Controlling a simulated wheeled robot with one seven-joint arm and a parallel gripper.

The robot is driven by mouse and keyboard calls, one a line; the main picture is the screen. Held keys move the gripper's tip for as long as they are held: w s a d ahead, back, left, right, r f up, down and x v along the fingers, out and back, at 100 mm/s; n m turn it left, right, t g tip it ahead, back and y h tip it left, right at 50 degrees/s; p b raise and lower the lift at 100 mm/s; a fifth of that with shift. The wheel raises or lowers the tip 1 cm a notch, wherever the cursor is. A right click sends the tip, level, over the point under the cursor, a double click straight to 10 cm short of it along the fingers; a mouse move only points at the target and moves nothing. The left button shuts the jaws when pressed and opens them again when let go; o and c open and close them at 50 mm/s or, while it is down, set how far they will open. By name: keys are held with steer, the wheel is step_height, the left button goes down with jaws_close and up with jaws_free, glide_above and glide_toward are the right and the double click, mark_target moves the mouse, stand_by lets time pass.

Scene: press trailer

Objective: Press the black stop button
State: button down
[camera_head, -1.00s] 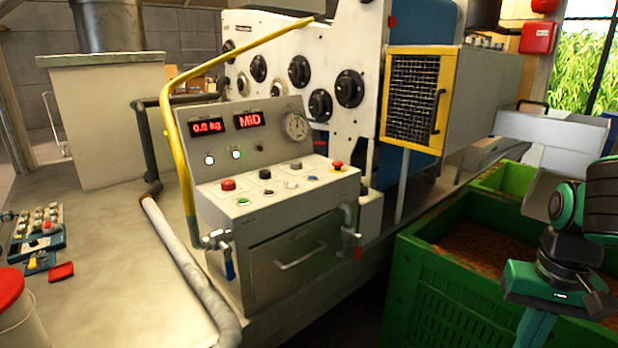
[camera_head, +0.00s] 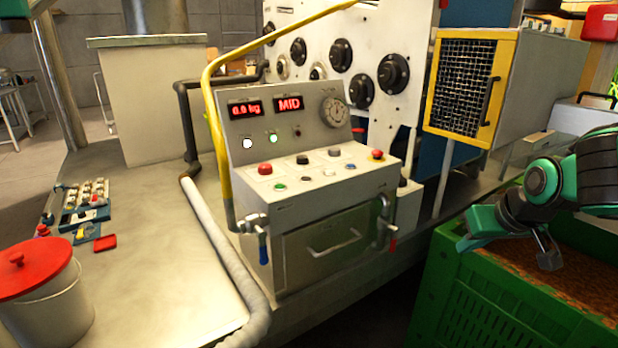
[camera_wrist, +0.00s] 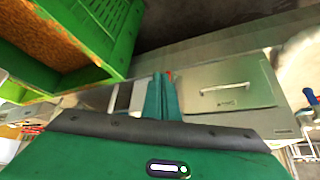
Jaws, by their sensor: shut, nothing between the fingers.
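The control panel box (camera_head: 330,205) stands on the trailer deck, with red displays reading about "0.0 kg" and "MID". I cannot read which is the stop button. My gripper (camera_head: 466,243) is right of the box, above the green crate and apart from the panel. In the wrist view its shut fingers (camera_wrist: 161,95) appear beside the box's drawer front (camera_wrist: 226,85), holding nothing. The buttons are not visible there.
A red mushroom button (camera_head: 377,155) and other coloured buttons surround the black ones. A yellow bent rail (camera_head: 213,120) rises at the panel's left. Valve handles flank the drawer. The green crate (camera_head: 455,300) is at right; a mesh cabinet (camera_head: 465,90) stands behind.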

steer(key=w+a+r+n+t+y, duration=0.2)
steer(key=w+a+r, duration=0.2)
steer(key=a, duration=0.5)
steer(key=w+a+r+n+t+y, duration=0.2)
steer(key=w+a+r+y, duration=0.1)
steer(key=a, duration=0.6)
steer(key=w+a+r+n+t+y, duration=0.2)
steer(key=w+a+r, duration=0.3)
steer(key=a, duration=0.4)
steer(key=shift+w+r+y, duration=0.15)
steer(key=shift+w+y, duration=0.35)
steer(key=shift+w, duration=0.1)
steer(key=shift+w+a, duration=0.1)
steer(key=shift+a, duration=0.05)
glide_above(312, 185)
step_height(312, 185, down, 2)
steer(key=shift+f, duration=0.25)
step_height(312, 185, down, 2)
steer(key=shift+w+f, duration=0.1)
steer(key=shift+f, duration=0.85)
